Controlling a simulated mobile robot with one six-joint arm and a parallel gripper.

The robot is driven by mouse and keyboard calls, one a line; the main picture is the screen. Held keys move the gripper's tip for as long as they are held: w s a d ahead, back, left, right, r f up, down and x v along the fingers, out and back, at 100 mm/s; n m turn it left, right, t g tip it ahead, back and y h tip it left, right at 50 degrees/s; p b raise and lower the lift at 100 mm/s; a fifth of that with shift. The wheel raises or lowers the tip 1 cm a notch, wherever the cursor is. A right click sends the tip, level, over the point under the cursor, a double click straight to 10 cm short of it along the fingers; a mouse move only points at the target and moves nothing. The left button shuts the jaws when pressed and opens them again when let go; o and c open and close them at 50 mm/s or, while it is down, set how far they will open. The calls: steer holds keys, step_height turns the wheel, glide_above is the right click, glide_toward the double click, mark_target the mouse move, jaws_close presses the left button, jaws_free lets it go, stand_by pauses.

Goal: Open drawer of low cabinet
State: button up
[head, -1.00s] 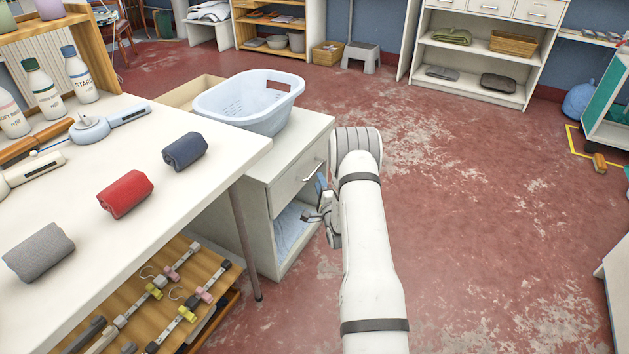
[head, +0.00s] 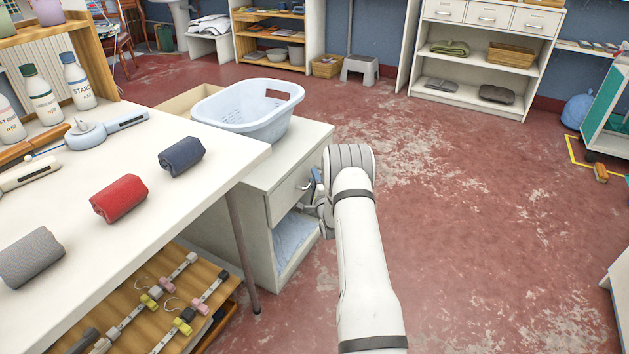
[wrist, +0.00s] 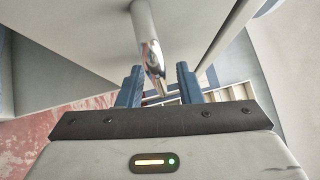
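The low white cabinet (head: 266,250) stands beside the worktable. Its drawer front (head: 284,201) is above an open compartment and looks closed. In the wrist view the drawer's metal bar handle (wrist: 147,45) comes down between the two blue fingertips. My gripper (wrist: 158,82) is open, with a gap visible on each side of the bar. In the head view my gripper (head: 317,192) is close against the drawer front, and my arm partly hides it and the handle. I cannot tell whether a finger touches the bar.
A pale blue laundry basket (head: 240,118) stands on the cabinet. A folded blue cloth (head: 291,238) lies in the open compartment. The worktable (head: 150,220), with rolled towels on it, and its metal leg (head: 243,255) are left of the cabinet. The red floor (head: 470,220) to the right is clear.

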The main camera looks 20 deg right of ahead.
jaws_close()
stand_by(0.5)
